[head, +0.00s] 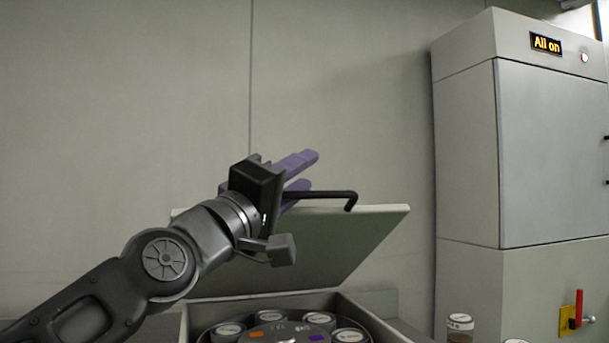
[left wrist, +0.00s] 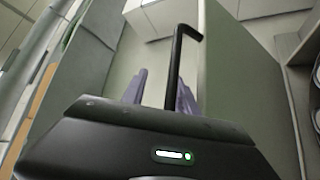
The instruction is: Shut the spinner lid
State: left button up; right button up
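The spinner lid (head: 345,240) is a pale grey-green panel standing raised and tilted above the spinner body (head: 375,322). A black bar handle (head: 325,194) with a bent end runs along its upper edge; its other end is hidden by my gripper. My left gripper (head: 300,173), with purple fingers, is at the lid's top edge by the handle. In the left wrist view the lid (left wrist: 243,90) is at right, and the handle (left wrist: 174,75) rises between the parted fingers of the gripper (left wrist: 160,92), nearer the right one. I cannot tell whether it touches. My right gripper is not seen.
Several capped jars (head: 348,335) sit inside the open spinner. Another jar (head: 460,328) stands to its right. A tall grey cabinet (head: 550,150) with an "All on" display and a red lever (head: 579,308) is at right. The wall behind is plain.

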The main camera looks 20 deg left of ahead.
pick_arm(q)
jog(key=a+r+b+v, duration=0.1)
jog(key=b+v, duration=0.2)
jog(key=v, duration=0.4)
jog(key=shift+a+y, duration=0.2)
jog(key=shift+y, duration=0.1)
jog(key=shift+s+f, duration=0.1)
jog(key=shift+s, duration=0.05)
